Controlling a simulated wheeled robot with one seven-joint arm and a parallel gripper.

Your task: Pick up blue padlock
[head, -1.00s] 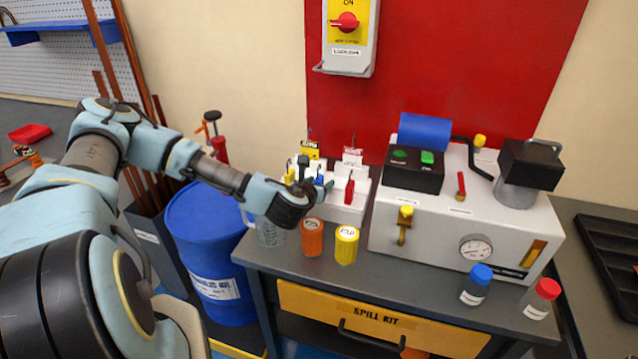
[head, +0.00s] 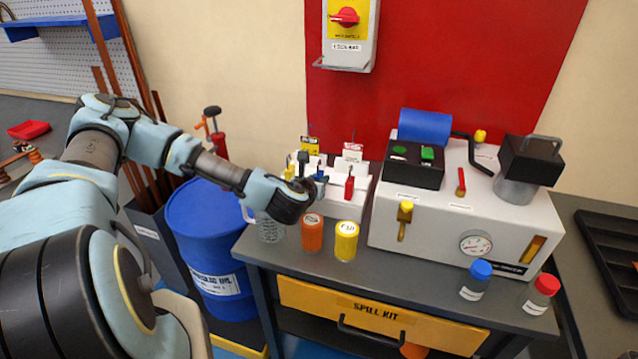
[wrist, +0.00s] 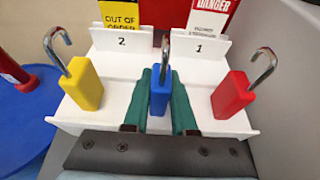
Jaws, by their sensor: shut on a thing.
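The blue padlock (wrist: 159,95) stands upright on the white stepped rack (wrist: 125,118), with its open metal shackle upward. My gripper (wrist: 160,88) has its green fingers on either side of the padlock's body and is shut on it. In the head view my gripper (head: 312,186) reaches the rack from the left, and the blue padlock (head: 320,178) shows only in part beside it. A yellow padlock (wrist: 84,84) stands to the left and a red padlock (wrist: 232,95) to the right in the wrist view.
Tags stand behind the padlocks, a yellow one (wrist: 120,14) and a red and white one (wrist: 208,15). The bender machine (head: 455,215) stands to the right.

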